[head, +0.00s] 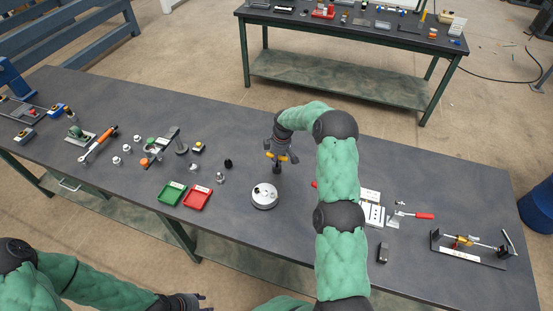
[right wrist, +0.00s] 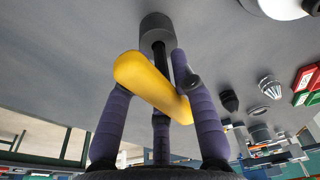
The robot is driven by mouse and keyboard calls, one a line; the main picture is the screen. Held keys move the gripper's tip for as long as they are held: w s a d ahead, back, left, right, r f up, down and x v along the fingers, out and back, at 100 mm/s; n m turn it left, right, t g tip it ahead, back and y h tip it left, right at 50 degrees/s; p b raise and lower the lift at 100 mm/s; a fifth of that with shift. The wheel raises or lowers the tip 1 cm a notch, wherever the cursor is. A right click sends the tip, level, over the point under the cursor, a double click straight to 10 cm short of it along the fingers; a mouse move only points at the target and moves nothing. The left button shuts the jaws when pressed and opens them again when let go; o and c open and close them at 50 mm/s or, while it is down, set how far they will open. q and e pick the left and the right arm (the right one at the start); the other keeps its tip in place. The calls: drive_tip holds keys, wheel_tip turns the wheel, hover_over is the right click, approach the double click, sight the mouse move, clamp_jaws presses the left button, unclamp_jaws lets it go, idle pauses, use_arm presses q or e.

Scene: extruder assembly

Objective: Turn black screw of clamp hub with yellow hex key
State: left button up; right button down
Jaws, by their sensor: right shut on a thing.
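My right gripper (head: 278,157) is shut on the yellow handle of the hex key (right wrist: 152,84), over the middle of the table. The handle lies across between the purple fingers (right wrist: 158,95). A dark shaft runs from it to a dark grey cylinder (right wrist: 157,24), probably the clamp hub; it shows small and dark below the gripper in the head view (head: 277,170). I cannot make out the black screw or whether the key tip sits in it. My left gripper (head: 190,301) is low at the bottom edge, partly cut off; its opening is unclear.
A round silver part (head: 264,197) stands just in front of the right gripper. Green (head: 171,192) and red (head: 197,198) trays and several small parts lie to the left. A red-handled tool (head: 415,215) and a stand (head: 468,250) are at right. Bare table lies behind the gripper.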

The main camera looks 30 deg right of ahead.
drive_tip(key=shift+r, duration=0.55)
wheel_tip(320, 180, up, 2)
drive_tip(key=shift+r, duration=0.15)
drive_tip(key=s+a+r, duration=0.6)
drive_tip(key=s+r, duration=0.3)
drive_tip(key=s, duration=0.3)
drive_tip(key=shift+s+r, duration=0.3)
drive_tip(key=c, duration=1.6)
unclamp_jaws()
clamp_jaws()
